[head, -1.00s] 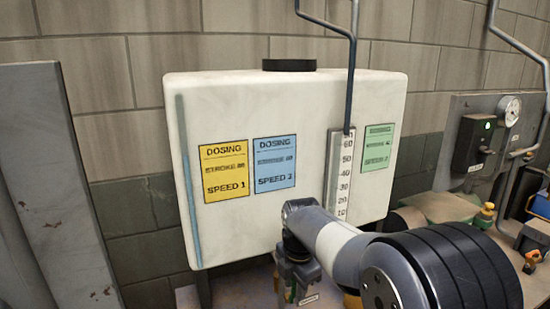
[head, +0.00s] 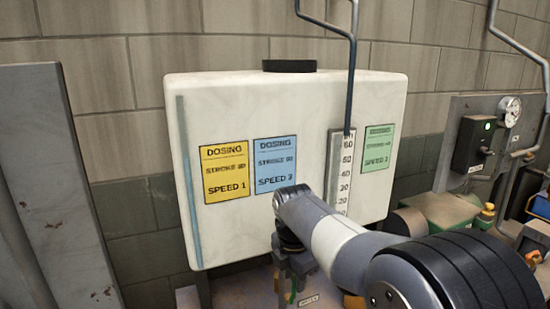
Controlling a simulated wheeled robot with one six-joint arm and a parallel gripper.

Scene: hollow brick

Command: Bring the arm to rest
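My arm (head: 345,245) reaches in from the lower right in the head view, in front of a white tank. Its wrist end (head: 300,215) covers the lower edge of the tank and the bottom of the scale. My gripper hangs below the wrist, near the bottom of the picture. Its fingers are too small and too hidden to tell open from shut, and I cannot tell whether it holds anything.
The white tank (head: 230,120) has a black cap (head: 289,66), a yellow label (head: 225,172), a blue label (head: 274,178) and a green label (head: 377,148). A grey pipe (head: 354,70) runs down to the scale (head: 340,165). A gauge (head: 510,110) and a black box (head: 472,142) are at right. A grey metal panel (head: 50,190) stands at left.

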